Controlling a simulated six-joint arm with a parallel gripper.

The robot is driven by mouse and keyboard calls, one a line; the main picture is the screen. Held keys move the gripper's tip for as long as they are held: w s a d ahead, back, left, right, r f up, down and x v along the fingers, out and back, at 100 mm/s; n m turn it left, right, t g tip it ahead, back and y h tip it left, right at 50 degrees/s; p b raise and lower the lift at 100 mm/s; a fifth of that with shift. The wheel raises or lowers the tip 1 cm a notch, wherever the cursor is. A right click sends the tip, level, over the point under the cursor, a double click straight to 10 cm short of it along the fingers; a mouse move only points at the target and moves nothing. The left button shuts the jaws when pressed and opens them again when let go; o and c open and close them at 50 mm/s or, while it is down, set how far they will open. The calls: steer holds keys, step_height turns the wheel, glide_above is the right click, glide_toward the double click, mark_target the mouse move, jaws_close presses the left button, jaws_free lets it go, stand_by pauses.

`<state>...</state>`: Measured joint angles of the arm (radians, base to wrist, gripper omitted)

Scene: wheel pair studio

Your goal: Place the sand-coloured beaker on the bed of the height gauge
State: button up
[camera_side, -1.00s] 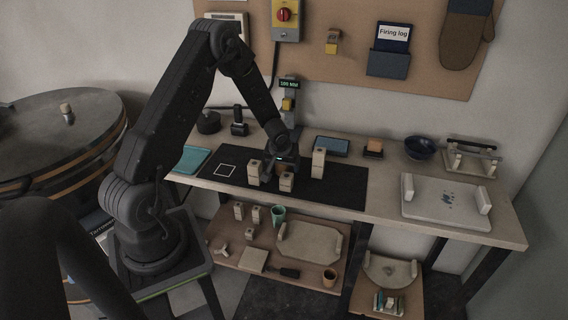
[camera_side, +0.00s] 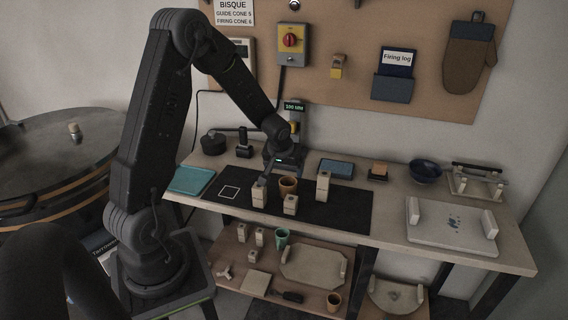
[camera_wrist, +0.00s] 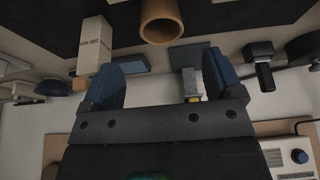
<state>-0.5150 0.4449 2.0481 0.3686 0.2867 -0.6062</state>
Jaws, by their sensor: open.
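The sand-coloured beaker (camera_side: 288,186) stands on the black mat (camera_side: 335,211) among pale blocks. In the wrist view the beaker (camera_wrist: 161,22) shows at the top, beyond my fingertips and apart from them. My gripper (camera_side: 283,168) is above and just behind the beaker in the side view, open and empty; its two blue fingers (camera_wrist: 163,72) are spread in the wrist view. The height gauge (camera_side: 295,108), a post with a lit display and a yellow part, stands at the back of the bench. Its grey bed (camera_wrist: 186,54) shows in the wrist view; my gripper hides it in the side view.
A tall pale block (camera_side: 323,187) stands right of the beaker; shorter blocks (camera_side: 259,193) (camera_side: 291,205) stand left and in front. A white square outline (camera_side: 229,192) on the mat is empty. A blue bowl (camera_side: 425,172) and a pale slab (camera_side: 452,228) are farther right.

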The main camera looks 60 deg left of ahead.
steer(key=s+d+r+m+t+h, duration=0.1)
steer(key=s+d+r+m, duration=0.2)
steer(key=d+r, duration=0.6)
steer(key=s+d+r+m+t, duration=0.1)
steer(key=s+d+r+m, duration=0.2)
steer(key=s+d+r, duration=0.5)
steer(key=shift+s+d+r+h, duration=0.15)
steer(key=shift+d+r+h, duration=0.25)
steer(key=shift+d+r, duration=0.45)
steer(key=shift+o, duration=0.4)
steer(key=s+d+r+m+h, duration=0.1)
steer(key=s+d+m, duration=0.2)
steer(key=s+d, duration=0.2)
steer(key=shift+s+r, duration=0.3)
steer(key=shift+s, duration=0.75)
steer(key=shift+w+a, duration=0.1)
